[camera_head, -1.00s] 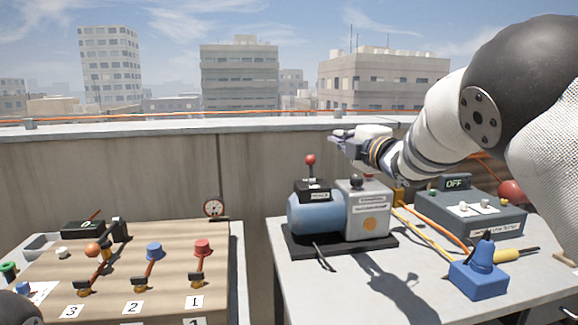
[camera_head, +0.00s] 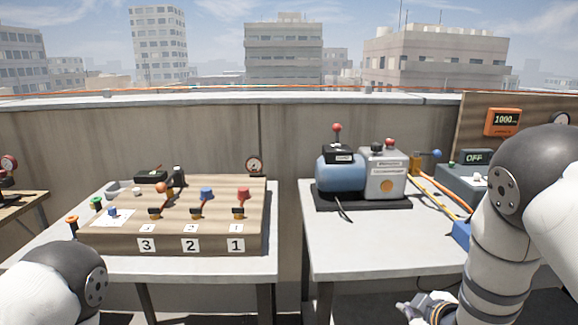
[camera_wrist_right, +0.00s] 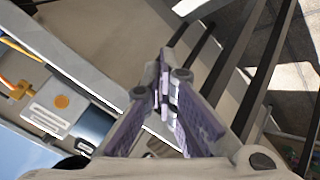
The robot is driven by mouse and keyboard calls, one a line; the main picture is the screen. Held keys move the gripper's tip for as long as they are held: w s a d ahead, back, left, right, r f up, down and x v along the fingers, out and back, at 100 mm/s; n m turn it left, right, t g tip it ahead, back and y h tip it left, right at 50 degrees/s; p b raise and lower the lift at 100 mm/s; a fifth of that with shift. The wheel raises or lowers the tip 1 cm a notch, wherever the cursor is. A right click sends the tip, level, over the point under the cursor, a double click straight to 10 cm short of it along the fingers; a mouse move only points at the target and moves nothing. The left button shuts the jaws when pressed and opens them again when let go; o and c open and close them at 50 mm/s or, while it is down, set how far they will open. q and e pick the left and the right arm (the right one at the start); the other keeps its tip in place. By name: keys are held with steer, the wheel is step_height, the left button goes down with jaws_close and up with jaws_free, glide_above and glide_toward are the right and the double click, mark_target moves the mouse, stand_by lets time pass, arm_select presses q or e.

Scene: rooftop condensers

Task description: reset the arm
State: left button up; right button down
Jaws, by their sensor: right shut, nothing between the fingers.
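My right arm comes in from the right, and its gripper (camera_head: 408,309) hangs low in front of the right table (camera_head: 345,245), near the bottom edge of the head view. In the right wrist view the purple-padded fingers (camera_wrist_right: 163,88) are together with nothing between them. The gripper is apart from the table and the machines.
A blue and grey pump (camera_head: 342,175) stands on the right table, with a grey "OFF" box (camera_head: 462,180) beyond it. A wooden valve board (camera_head: 180,240) numbered 1 to 3 sits on the left table. A gap separates the tables. An orange meter (camera_head: 502,122) hangs at right.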

steer(key=s+f+m+g, duration=0.4)
steer(key=s+f, duration=0.6)
steer(key=s, duration=0.4)
steer(key=s+a+f+m+g, duration=0.1)
steer(key=s+m+g, duration=0.2)
steer(key=s, duration=1.2)
steer(key=s+a+f+m+g, duration=0.2)
steer(key=s+g, duration=0.2)
steer(key=s, duration=1.1)
steer(key=shift+s+a+m+g, duration=0.15)
steer(key=shift+a+m+g, duration=0.15)
steer(key=shift+m+g, duration=0.1)
steer(key=shift+f, duration=0.1)
